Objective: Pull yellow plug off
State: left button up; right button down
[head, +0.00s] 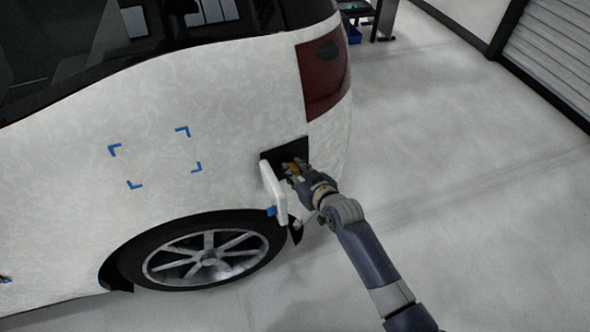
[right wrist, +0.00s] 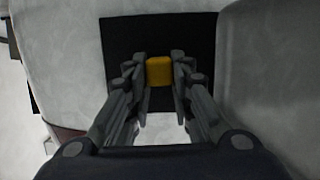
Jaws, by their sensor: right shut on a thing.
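The yellow plug (right wrist: 159,71) sits in front of a dark square recess (right wrist: 192,33) in the right wrist view. My right gripper (right wrist: 159,76) has its fingers on both sides of the plug and is shut on it. I cannot tell how deep the plug sits in the recess. My left gripper is not in view.
The white car (head: 220,110) fills the left. An open white flap (head: 274,192) stands just left of my right gripper, above the rear wheel (head: 205,258). A red tail light (head: 322,75) is above. The grey floor (head: 460,160) on the right is clear.

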jog(key=shift+s+d+r+p, duration=0.15)
jog(key=shift+s+d+p, duration=0.15)
jog(key=shift+s+p, duration=0.2)
jog(key=s+d+p, duration=0.3)
jog(key=s+p, duration=0.1)
jog(key=s, duration=0.2)
jog(key=shift+r, duration=0.45)
dwell(0.7)
jog(key=shift+d, duration=0.1)
dwell(0.4)
